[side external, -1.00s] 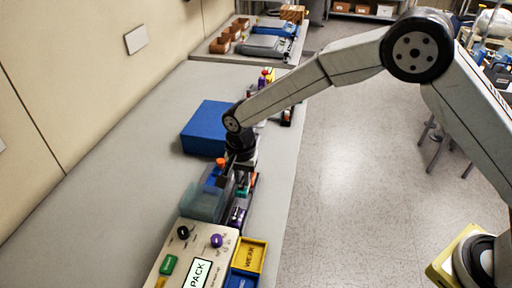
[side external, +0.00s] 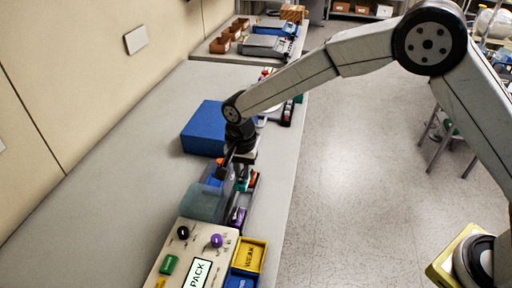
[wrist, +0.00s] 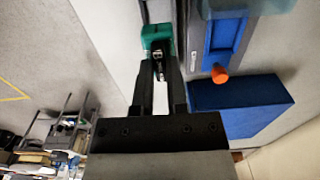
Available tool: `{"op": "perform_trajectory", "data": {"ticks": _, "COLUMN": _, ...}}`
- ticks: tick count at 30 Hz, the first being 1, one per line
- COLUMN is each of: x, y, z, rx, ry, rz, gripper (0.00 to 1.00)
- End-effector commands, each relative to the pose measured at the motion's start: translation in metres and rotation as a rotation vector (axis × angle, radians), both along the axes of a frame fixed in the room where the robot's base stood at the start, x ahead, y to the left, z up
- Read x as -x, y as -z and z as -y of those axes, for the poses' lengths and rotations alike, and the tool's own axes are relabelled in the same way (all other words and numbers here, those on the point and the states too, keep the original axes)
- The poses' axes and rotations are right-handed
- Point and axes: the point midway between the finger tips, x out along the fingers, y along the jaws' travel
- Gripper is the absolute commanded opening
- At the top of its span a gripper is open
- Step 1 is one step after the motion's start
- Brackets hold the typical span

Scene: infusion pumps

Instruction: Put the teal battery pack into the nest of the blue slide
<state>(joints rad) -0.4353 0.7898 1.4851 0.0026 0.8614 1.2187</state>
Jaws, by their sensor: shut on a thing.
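The teal battery pack (wrist: 156,36) is between my gripper's fingertips in the wrist view. My gripper (wrist: 159,62) is shut on it; in the side view my gripper (side external: 241,178) is over the right edge of the bench, and the pack is small and partly hidden there. The blue slide (wrist: 226,34) lies right of the pack in the wrist view, with an orange knob (wrist: 220,74) at its near end. The pack is apart from the slide. A translucent cover (side external: 203,203) stands at the slide.
A large blue box (side external: 205,128) stands behind the slide. A panel (side external: 181,250) with knobs and a PACK display stands in front, with a yellow bin (side external: 250,256) beside it. Coloured items line the bench's right edge. The left of the bench (side external: 110,190) is clear.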

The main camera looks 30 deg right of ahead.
Motion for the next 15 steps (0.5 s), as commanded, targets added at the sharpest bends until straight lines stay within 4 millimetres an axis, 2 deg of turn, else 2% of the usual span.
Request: {"op": "perform_trajectory", "data": {"ticks": 15, "x": -0.001, "y": -0.061, "z": 0.000, "rx": -0.044, "ry": 0.001, "rz": 0.045, "gripper": 0.00}}
